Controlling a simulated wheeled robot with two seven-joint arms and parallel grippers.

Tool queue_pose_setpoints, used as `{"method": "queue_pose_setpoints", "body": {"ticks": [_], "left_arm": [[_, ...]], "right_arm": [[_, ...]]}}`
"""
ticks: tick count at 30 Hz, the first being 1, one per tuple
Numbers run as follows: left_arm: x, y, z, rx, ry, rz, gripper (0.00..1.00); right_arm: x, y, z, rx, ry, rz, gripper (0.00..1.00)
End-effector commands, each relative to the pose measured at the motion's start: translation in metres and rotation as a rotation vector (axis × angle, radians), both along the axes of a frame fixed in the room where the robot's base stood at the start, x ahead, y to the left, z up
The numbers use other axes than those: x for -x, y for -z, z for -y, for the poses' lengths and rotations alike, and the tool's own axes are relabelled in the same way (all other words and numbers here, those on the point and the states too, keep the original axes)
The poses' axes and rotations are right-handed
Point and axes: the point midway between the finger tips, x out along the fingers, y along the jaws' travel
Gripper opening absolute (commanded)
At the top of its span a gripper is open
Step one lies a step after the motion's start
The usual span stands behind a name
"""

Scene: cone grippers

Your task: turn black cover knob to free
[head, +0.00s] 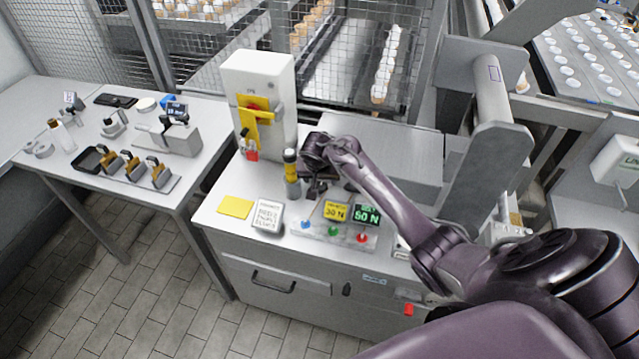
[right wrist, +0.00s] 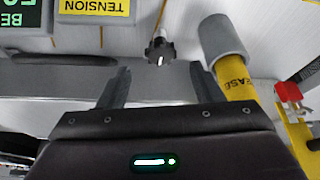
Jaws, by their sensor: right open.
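The black cover knob (right wrist: 160,52) shows in the right wrist view as a small dark lobed knob with a white mark, on a pale stem. It lies just past the gap between my right gripper's fingertips, apart from both fingers. My right gripper (right wrist: 160,78) is open and empty. In the head view my right gripper (head: 316,186) points down over the back of the bench, beside the yellow and grey cylinder; I cannot make out the knob clearly there. My left gripper is not in view.
The yellow and grey cylinder (right wrist: 228,65) stands close to the right finger in the wrist view. A white box with a yellow plate (head: 258,75) stands behind left.

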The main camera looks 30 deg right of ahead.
Motion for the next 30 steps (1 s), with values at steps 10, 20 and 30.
{"method": "queue_pose_setpoints", "body": {"ticks": [10,20,30], "left_arm": [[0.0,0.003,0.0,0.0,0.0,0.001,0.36],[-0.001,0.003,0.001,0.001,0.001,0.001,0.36],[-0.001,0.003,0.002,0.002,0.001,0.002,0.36]], "right_arm": [[-0.013,0.04,0.01,0.001,-0.001,0.001,0.59],[-0.015,0.044,0.011,0.001,-0.002,0.002,0.59],[-0.015,0.044,0.011,0.001,-0.002,0.002,0.2]]}}
